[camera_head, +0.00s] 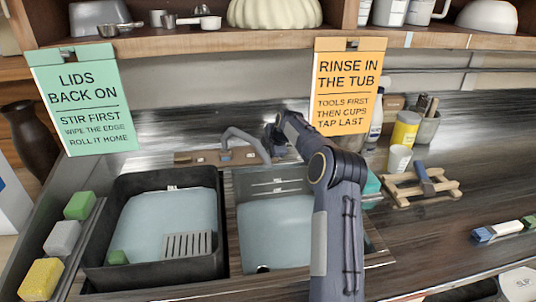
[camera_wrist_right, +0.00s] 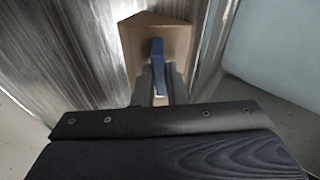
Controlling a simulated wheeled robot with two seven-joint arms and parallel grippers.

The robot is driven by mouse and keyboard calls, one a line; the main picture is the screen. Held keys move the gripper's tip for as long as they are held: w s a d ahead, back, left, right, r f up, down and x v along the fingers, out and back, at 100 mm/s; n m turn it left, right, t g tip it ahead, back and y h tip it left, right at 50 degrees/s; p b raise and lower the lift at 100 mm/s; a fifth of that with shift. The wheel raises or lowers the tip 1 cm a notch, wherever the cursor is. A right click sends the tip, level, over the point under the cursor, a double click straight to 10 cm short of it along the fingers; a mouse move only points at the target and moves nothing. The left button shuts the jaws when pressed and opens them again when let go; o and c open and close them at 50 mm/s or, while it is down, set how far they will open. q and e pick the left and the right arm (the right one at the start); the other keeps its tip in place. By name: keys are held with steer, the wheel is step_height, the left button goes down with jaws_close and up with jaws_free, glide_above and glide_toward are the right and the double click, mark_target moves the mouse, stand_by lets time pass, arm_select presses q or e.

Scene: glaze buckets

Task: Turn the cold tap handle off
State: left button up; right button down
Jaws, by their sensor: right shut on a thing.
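The grey tap (camera_head: 240,142) stands on a brown base (camera_head: 200,158) behind the two sinks. My right arm reaches over the right sink, and its gripper (camera_head: 272,145) is at the right end of the tap base. In the right wrist view a blue handle (camera_wrist_right: 157,55) stands over the tan end of the base (camera_wrist_right: 140,32). My right gripper (camera_wrist_right: 160,85) is shut on this blue handle. The handle is hidden behind my gripper in the head view. I cannot tell whether water runs. My left gripper is not in view.
A black tub (camera_head: 105,235) with bluish water fills the left sink; the right basin (camera_head: 275,235) also holds bluish liquid. Two signs hang from the shelf (camera_head: 270,38). A yellow jar (camera_head: 404,130), a cup (camera_head: 399,158) and a wooden rack (camera_head: 405,192) stand right of my arm.

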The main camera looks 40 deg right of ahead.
steer(key=shift+m, duration=0.6)
steer(key=c, duration=1.5)
jaws_free()
steer(key=shift+o, duration=0.2)
